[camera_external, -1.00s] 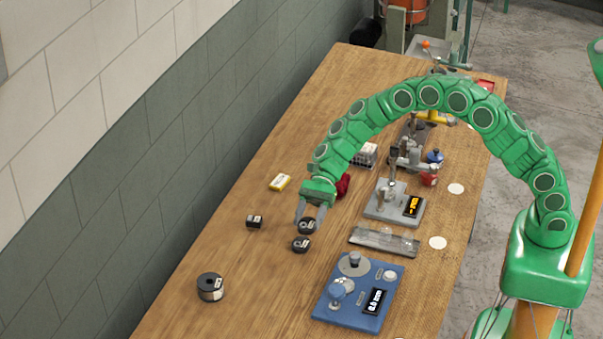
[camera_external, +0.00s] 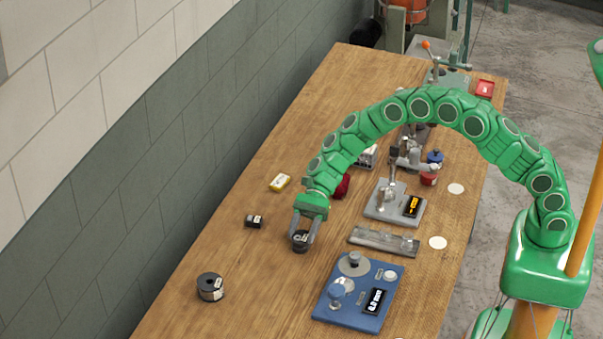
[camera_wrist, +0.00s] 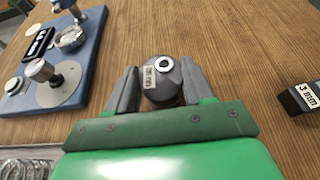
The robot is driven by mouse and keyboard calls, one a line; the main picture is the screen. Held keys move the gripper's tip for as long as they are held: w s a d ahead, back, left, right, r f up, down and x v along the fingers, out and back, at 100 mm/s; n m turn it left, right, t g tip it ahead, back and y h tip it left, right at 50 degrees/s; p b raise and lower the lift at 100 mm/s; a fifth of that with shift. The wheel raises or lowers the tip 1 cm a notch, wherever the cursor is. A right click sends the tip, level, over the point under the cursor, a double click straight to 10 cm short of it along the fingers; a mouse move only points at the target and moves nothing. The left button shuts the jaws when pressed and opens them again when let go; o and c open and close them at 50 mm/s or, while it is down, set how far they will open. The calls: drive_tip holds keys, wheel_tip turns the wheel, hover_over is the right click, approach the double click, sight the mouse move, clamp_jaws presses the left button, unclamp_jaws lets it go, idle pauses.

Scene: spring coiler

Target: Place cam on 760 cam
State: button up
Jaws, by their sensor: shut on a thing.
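My gripper (camera_external: 303,234) points down over the left-middle of the wooden table. It is shut on a dark grey, round cam (camera_wrist: 172,84) with a pale label and a light ring around its top hole. In the wrist view the cam sits between the two grey fingers (camera_wrist: 157,84); the label is too small to read. In the external view a dark cam (camera_external: 300,243) shows between the fingertips. I see no separate second cam there now; one under the held cam would be hidden, and I cannot tell whether they touch.
A blue fixture plate (camera_external: 335,311) with knobs stands to the right and front. A black spool (camera_external: 210,287) and a small black block (camera_external: 254,221) lie to the left.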

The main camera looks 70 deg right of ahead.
drive_tip(key=shift+f, duration=0.1)
drive_tip(key=o, duration=1.3)
drive_tip(key=shift+d+r, duration=0.1)
drive_tip(key=shift+r, duration=0.1)
drive_tip(key=v, duration=1.1)
drive_tip(key=shift+d+r, duration=0.1)
drive_tip(key=shift+d, duration=0.3)
